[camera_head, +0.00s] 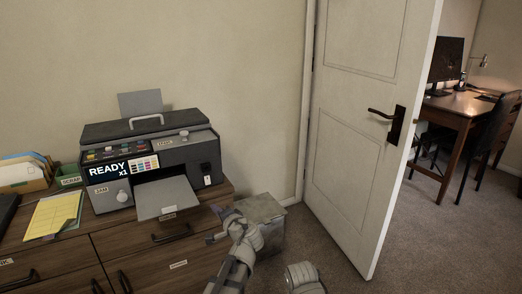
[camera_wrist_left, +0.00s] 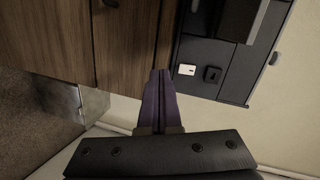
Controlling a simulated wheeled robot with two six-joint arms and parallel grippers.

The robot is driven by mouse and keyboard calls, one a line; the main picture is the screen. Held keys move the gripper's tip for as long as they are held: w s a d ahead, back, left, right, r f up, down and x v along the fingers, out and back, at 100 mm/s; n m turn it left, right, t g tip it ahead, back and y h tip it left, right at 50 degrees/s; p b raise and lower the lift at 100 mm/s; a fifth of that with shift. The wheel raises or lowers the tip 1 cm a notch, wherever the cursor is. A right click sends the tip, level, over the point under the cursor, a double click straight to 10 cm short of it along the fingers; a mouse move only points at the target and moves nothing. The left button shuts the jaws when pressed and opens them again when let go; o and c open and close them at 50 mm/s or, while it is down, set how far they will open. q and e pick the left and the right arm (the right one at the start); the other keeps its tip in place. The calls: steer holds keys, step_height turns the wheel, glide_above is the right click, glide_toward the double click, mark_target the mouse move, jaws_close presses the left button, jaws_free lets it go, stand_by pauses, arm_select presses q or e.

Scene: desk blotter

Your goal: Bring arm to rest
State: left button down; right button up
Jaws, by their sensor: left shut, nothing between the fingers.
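My left arm (camera_head: 238,250) reaches up from the bottom of the head view. My left gripper (camera_head: 216,211) is near the right front corner of the wooden cabinet, in front of a grey metal box. Its fingers are shut together with nothing between them, as the left wrist view (camera_wrist_left: 161,75) also shows. The gripper looks apart from the cabinet and the printer. A part of my other arm (camera_head: 303,277) shows at the bottom edge; its gripper is out of view.
A printer (camera_head: 186,156) with its tray out stands on the wooden cabinet (camera_head: 105,242), beside a yellow pad (camera_head: 54,214) and a green SCRAP tray (camera_head: 69,181). The metal box (camera_head: 262,209) stands on the carpet right of the cabinet. An open door (camera_head: 358,150) stands at the right.

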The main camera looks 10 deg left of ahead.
arm_select(q)
steer(key=s+d+f+n+g+h, duration=0.2)
steer(key=s+d+f+g+h, duration=0.35)
steer(key=s, duration=0.85)
steer(key=s+d+f+n+g+h, duration=0.25)
steer(key=s+d+f+g, duration=0.35)
steer(key=s+d+f, duration=0.65)
step_height(320, 180, up, 35)
steer(key=s+p, duration=0.1)
steer(key=p, duration=3.2)
steer(key=shift+a+m+h+p, duration=0.3)
steer(key=shift+a+m+p, duration=0.05)
steer(key=shift+a, duration=0.1)
steer(key=shift+s, duration=0.1)
steer(key=shift+a, duration=0.15)
